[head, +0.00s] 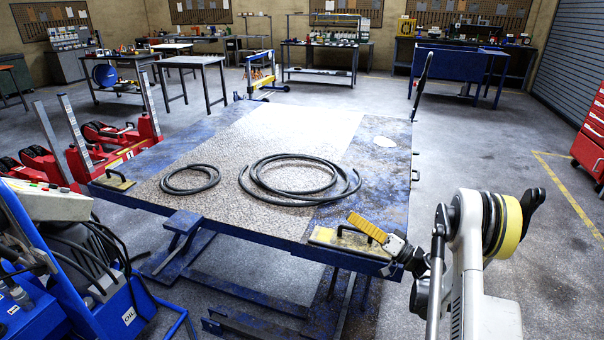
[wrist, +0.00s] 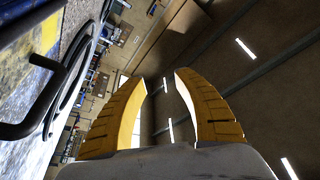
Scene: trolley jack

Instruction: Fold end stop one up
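A blue lift platform (head: 365,180) carries two flat plates with black handles at its near corners. One plate (head: 118,182) is at the left corner, the other (head: 322,236) at the right corner. Both lie down; which is end stop one I cannot tell. My gripper (head: 356,218) is just above the right plate, beside its handle (head: 345,230). In the wrist view its yellow fingers (wrist: 161,78) are apart with nothing between them. The black handle (wrist: 40,100) shows left of the fingers, outside the gap. Whether a finger touches it is unclear.
Black hose coils (head: 300,178) lie on the platform. A dark upright piece (head: 424,75) stands at its far right. Red jacks (head: 115,135) stand at left, a blue machine (head: 75,290) near left, a red cabinet (head: 590,140) at right. Floor right of the platform is clear.

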